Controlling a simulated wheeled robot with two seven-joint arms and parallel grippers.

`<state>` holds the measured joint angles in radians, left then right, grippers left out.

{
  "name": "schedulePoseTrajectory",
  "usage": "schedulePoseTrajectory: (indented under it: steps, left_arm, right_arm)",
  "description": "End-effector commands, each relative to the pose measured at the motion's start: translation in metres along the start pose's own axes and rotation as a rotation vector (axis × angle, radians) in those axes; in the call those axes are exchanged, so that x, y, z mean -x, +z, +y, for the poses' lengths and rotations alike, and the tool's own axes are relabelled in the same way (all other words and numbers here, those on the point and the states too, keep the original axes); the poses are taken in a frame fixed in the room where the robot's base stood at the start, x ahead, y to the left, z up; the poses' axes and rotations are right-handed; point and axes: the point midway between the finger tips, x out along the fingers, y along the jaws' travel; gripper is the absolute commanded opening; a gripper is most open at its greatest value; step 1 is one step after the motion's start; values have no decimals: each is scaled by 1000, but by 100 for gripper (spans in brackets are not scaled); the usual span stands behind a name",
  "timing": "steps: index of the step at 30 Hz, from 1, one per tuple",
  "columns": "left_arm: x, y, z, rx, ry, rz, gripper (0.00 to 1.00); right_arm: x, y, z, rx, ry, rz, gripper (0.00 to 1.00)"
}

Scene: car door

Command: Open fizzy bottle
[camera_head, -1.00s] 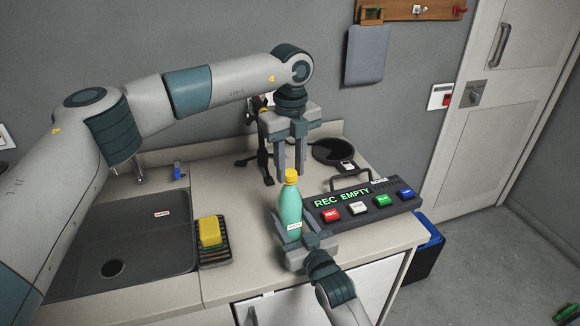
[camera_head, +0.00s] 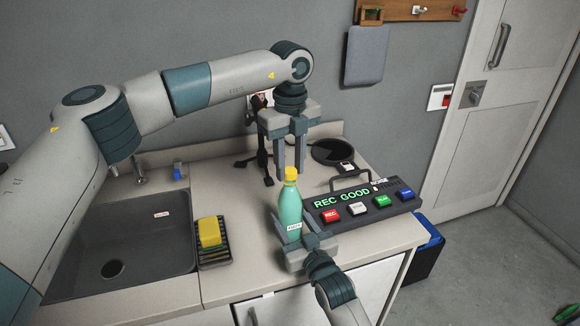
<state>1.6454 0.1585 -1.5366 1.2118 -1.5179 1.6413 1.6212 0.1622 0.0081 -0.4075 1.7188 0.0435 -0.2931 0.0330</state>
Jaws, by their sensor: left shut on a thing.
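A teal bottle (camera_head: 290,212) with a yellow cap (camera_head: 291,174) stands upright near the counter's front. My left gripper (camera_head: 291,173) points straight down from above, its two fingers shut on the cap, one on each side. My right gripper (camera_head: 294,232) comes in from the front and is shut around the lower body of the bottle. The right fingers partly hide the bottle's base. The cap sits on the bottle's neck.
A control box (camera_head: 365,204) with coloured buttons and a display reading "REC GOOD" stands right of the bottle. A black stand (camera_head: 262,150) and a dark round plate (camera_head: 333,151) are behind. A yellow sponge (camera_head: 209,232) on a rack and a sink (camera_head: 120,240) lie left.

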Motion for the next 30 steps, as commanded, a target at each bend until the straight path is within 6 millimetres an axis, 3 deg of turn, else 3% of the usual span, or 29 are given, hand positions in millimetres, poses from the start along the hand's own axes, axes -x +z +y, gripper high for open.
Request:
schedulePoseTrajectory:
  steps: [30]
  left_arm:
    - [19, 0, 0, 0, -1, -1, 4]
  right_arm:
    - [0, 0, 0, -1, 0, -1, 0]
